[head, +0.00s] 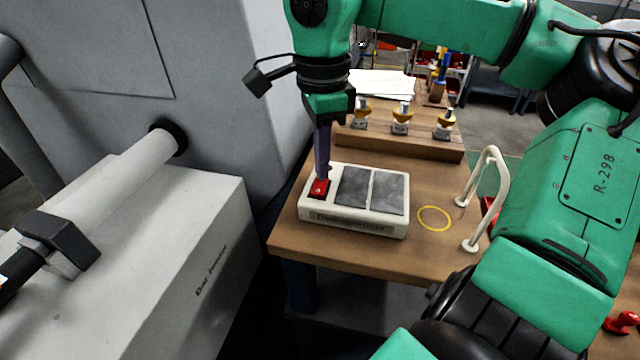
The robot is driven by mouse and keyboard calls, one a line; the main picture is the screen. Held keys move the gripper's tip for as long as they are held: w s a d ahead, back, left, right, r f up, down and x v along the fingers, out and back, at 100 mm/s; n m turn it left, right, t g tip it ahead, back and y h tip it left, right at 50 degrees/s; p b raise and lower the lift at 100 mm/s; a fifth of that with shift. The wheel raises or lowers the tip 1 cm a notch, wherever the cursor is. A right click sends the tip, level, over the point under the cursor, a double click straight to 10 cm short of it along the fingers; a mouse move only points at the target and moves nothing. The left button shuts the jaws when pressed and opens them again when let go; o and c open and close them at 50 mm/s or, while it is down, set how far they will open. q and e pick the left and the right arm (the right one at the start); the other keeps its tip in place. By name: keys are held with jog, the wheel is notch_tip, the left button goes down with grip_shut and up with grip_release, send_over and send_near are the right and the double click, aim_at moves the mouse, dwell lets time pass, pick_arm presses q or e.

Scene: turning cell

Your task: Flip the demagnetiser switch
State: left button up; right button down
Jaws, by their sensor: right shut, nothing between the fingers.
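The demagnetiser (353,224) is a cream box with two dark grey plates on top, standing on a wooden table. Its red switch (319,189) is at the left end of the top face. My right gripper (322,176) points straight down over the switch with its fingers shut and empty. The fingertips are at the switch; I cannot tell whether they touch it or which way it is tilted. The fingers hide part of the switch's back edge. My left gripper is not in view.
A white curved handle (497,190) and a yellow ring mark (434,218) are on the wooden table (330,254) right of the box. Several tool holders (402,118) stand on a raised ledge behind. A grey machine (120,260) fills the left side.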

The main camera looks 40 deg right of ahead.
jog(key=shift+f+b, duration=0.4)
jog(key=shift+f, duration=0.2)
notch_tip(320, 180, up, 7)
jog(key=p, duration=0.6)
jog(key=shift+r+p, duration=0.15)
jog(key=shift+p, duration=0.25)
